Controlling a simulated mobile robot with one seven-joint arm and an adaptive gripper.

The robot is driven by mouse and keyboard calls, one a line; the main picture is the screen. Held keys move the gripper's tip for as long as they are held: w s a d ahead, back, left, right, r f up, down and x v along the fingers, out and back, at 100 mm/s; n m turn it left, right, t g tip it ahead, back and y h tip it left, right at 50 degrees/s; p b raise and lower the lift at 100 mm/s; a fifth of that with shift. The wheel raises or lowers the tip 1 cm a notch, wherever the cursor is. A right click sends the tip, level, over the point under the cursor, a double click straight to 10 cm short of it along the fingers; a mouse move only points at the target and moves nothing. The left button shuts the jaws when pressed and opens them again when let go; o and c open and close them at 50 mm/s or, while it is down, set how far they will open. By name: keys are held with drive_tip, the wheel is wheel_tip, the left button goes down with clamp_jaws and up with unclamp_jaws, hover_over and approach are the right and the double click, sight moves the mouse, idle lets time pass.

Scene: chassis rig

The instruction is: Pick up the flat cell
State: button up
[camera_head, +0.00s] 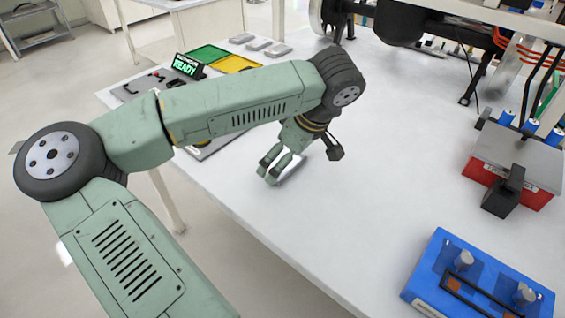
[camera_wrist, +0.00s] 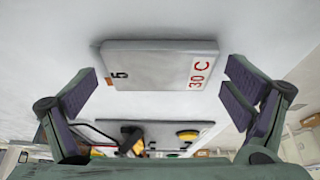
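A flat cell (camera_wrist: 150,68), a thin grey slab marked "5" and a red "30 C", lies on the white table in the wrist view. My gripper (camera_wrist: 163,82) is open, with one finger beyond each short end of the cell and gaps on both sides. In the head view my gripper (camera_head: 274,168) is low over the table's left part. A sliver of the cell (camera_head: 293,168) shows beside the fingers; the rest is hidden. Several similar grey slabs (camera_head: 259,44) lie at the table's back left.
Green and yellow trays (camera_head: 236,65) and a "READY" display (camera_head: 187,66) stand at the back left. A blue box (camera_head: 430,275) and a red-based unit (camera_head: 530,190) stand at the right. A grey board with tools (camera_wrist: 190,130) lies near the cell. The middle table is clear.

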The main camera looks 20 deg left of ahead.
drive_tip(key=c, duration=1)
